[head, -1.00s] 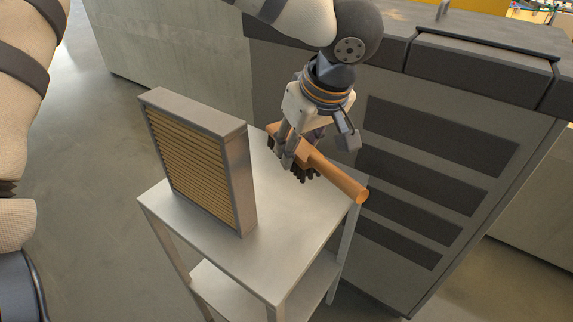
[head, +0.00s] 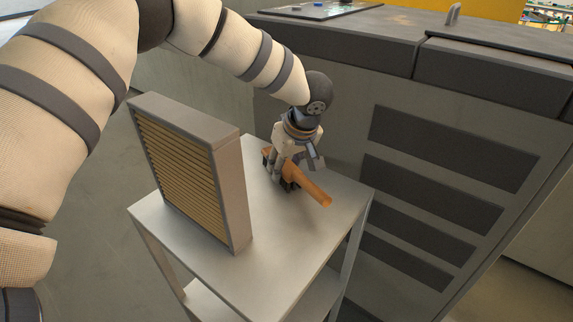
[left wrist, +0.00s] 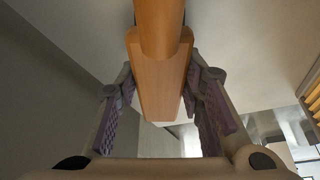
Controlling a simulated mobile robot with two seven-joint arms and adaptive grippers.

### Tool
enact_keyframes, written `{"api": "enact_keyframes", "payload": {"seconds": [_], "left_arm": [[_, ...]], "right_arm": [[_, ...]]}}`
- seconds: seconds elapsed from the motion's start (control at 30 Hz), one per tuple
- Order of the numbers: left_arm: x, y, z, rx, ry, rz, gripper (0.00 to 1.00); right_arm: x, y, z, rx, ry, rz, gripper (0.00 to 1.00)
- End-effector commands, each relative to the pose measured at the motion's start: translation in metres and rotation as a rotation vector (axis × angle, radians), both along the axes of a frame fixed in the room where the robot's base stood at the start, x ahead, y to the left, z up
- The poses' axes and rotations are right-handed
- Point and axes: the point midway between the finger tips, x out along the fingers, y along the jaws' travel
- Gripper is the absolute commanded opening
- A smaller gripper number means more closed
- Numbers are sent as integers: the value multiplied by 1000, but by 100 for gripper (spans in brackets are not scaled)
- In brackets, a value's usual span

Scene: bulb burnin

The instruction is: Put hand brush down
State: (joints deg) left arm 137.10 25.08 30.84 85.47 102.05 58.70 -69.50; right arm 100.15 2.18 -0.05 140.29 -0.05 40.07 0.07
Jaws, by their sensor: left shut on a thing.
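The hand brush (head: 311,188) has an orange-brown wooden handle and dark bristles. It is at the back right part of the metal cart's top (head: 290,235), with its handle pointing toward the front right. My left gripper (head: 283,170) is shut on the brush from above. In the left wrist view the wooden brush (left wrist: 162,75) lies between the two purple-padded fingers. The bristles are mostly hidden, and I cannot tell for sure whether they touch the cart top. My right gripper is not in view.
A filter panel (head: 190,175) with tan pleats in a grey frame stands upright on the left of the cart top. A large grey cabinet (head: 350,110) with dark vent panels stands right behind the cart. The front of the cart top is clear.

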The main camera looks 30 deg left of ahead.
Motion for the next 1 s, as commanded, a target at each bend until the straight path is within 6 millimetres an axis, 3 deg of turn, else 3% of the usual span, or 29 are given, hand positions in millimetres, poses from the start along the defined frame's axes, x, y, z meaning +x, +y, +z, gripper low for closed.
{"api": "enact_keyframes", "payload": {"seconds": [0.27, 0.3, 0.37, 0.4, 0.73, 1.0], "left_arm": [[0, 0, -1, -1, -2, -1, 3], [0, 0, -2, -1, -2, -1, 39], [0, 0, -1, -1, -2, -1, 53], [0, 0, -1, -1, -2, -1, 55], [0, -2, 7, -2, -6, 0, 55], [-12, -26, 74, -1, -11, -2, 55]], "right_arm": [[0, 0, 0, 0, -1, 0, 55], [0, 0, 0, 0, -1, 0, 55], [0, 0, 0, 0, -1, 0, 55], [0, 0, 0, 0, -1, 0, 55], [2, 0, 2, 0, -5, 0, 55], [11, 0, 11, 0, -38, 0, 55]]}}
